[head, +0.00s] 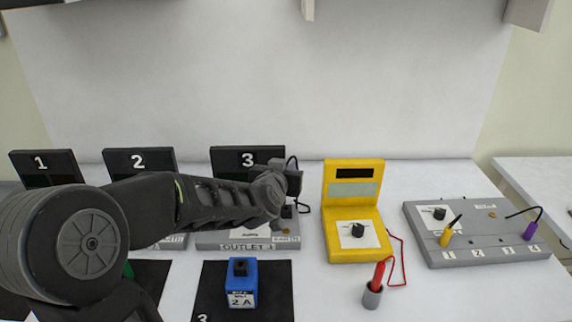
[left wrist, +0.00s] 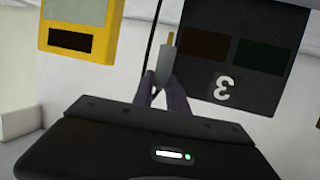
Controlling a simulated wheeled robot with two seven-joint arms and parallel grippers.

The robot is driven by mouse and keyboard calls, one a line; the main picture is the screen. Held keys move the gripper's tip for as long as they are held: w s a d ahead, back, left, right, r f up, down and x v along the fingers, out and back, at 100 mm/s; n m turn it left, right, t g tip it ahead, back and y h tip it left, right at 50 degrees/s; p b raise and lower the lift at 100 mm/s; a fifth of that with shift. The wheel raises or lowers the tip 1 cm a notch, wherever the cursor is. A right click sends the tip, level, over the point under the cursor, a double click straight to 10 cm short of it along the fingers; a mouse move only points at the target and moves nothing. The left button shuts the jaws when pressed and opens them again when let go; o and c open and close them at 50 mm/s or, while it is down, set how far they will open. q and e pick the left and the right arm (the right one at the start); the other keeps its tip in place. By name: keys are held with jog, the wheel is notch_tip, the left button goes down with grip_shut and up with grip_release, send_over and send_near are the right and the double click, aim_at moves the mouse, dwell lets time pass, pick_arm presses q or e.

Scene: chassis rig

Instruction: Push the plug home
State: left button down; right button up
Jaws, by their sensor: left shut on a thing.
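My left gripper (head: 288,180) reaches across from the left to the right side of the outlet 3 unit. In the left wrist view, its fingers (left wrist: 164,92) are shut on a grey plug (left wrist: 164,62) with a brass-coloured tip. A thin black cable (left wrist: 152,45) runs beside the plug. The outlet 3 unit has a grey base (head: 240,236) marked OUTLET and a black upright panel (head: 225,157) marked 3, which also shows in the left wrist view (left wrist: 222,100). My arm hides much of the base, and I cannot tell whether the plug touches a socket. My right gripper is out of view.
Black panels 1 (head: 40,162) and 2 (head: 138,161) stand left, partly behind my arm. A blue block (head: 243,284) marked 2 A sits on a black mat (head: 275,300). A yellow meter (head: 352,222), red probe (head: 378,275) and grey switch board (head: 487,256) stand right.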

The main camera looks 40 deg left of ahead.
pick_arm(q)
jog(key=shift+f+b, duration=2)
jog(key=shift+f, duration=0.75)
jog(key=shift+f+b, duration=1.25)
jog(key=shift+f, duration=0.2)
jog(key=c, duration=1.2)
grip_release()
jog(key=shift+c, duration=0.2)
jog(key=v, duration=0.7)
jog(key=shift+s+r+p, duration=0.2)
jog(key=shift+s+p, duration=0.2)
jog(key=shift+p, duration=0.05)
jog(key=shift+d, duration=0.1)
